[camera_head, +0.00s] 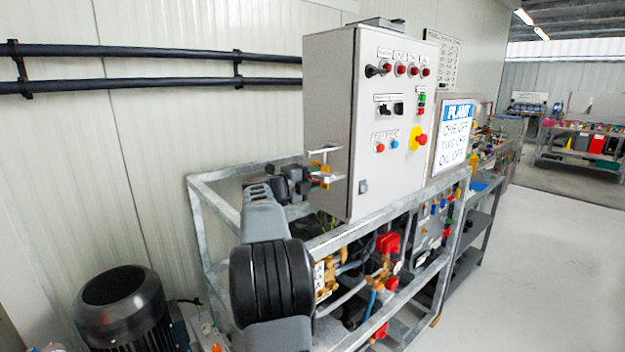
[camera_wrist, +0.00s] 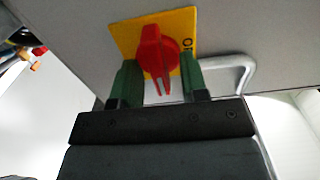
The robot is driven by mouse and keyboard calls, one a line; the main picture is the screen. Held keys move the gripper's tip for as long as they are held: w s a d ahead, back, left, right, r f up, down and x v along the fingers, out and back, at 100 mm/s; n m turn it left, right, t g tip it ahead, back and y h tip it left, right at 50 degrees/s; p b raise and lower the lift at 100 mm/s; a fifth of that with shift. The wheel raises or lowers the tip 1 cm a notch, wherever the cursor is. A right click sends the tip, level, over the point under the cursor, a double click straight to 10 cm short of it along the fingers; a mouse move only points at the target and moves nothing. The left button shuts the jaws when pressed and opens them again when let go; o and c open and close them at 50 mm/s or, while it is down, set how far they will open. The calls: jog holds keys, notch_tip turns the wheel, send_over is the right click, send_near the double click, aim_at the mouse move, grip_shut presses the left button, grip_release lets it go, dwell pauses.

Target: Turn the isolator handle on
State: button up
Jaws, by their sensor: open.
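The isolator handle (camera_wrist: 153,48) is a red rotary knob on a yellow square plate (camera_wrist: 185,19), with partly visible lettering at the plate's right side. In the wrist view it points roughly up and down the picture. My gripper (camera_wrist: 160,68) is open, with one green finger on each side of the red handle; I cannot tell whether either finger touches it. In the head view my gripper (camera_head: 318,178) is at the left side of the grey control cabinet (camera_head: 330,110). The red handle is not clearly visible there, only some yellow by the fingers.
A metal bar handle (camera_wrist: 246,70) stands out from the cabinet close to the right finger. The cabinet's front carries switches, lamps and a red knob on yellow (camera_head: 421,139). A galvanised frame (camera_head: 222,170) with pump piping stands below. Clear floor (camera_head: 540,260) lies to the right.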

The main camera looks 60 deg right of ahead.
jog(key=b+v, duration=0.1)
jog(key=v, duration=1.3)
jog(key=shift+w+d, duration=0.1)
dwell(0.3)
